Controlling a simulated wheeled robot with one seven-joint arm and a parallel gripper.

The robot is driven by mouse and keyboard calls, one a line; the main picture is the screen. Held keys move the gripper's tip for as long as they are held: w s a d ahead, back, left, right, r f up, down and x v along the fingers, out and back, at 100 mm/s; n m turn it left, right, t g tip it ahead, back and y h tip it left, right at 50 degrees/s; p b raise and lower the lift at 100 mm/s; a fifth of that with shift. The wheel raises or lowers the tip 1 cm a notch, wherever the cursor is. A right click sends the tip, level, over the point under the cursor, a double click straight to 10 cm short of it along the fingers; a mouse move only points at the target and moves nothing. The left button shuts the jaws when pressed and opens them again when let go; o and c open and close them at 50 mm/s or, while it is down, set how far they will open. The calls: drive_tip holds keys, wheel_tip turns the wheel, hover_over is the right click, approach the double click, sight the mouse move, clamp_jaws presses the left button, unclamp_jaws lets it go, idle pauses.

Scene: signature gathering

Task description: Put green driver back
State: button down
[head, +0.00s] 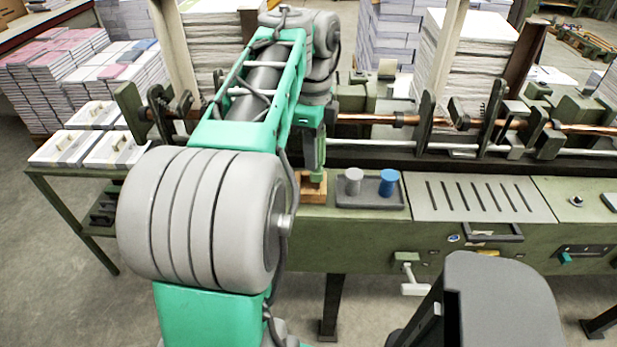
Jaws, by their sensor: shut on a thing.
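My gripper (313,150) points down in the middle of the head view, at the end of my teal arm, and is mostly hidden by the arm. It is shut on the green driver (310,157), of which only a narrow upright green part shows. The wooden block (314,190) stands on the green machine bed directly below it. The driver's lower end is at or just above the block; I cannot tell whether it is in it.
A dark tray (371,200) right of the block holds a grey cylinder (353,181) and a blue cylinder (389,182). A slotted metal plate (478,198) lies farther right. Behind run a copper-coloured shaft (390,119) and clamps, with paper stacks (466,60) beyond.

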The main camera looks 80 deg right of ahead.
drive_tip(key=shift+w+d+f, duration=0.15)
drive_tip(key=shift+w+f, duration=0.2)
drive_tip(key=shift+f, duration=0.2)
drive_tip(key=f, duration=0.1)
drive_tip(key=f+b, duration=0.1)
drive_tip(key=shift+w+d+f, duration=0.15)
drive_tip(key=shift+w+f, duration=0.2)
drive_tip(key=shift+f, duration=0.45)
drive_tip(key=shift+f+b, duration=0.2)
drive_tip(key=shift+b, duration=0.1)
drive_tip(key=c, duration=1)
unclamp_jaws()
drive_tip(key=shift+c, duration=0.2)
drive_tip(key=shift+r, duration=0.1)
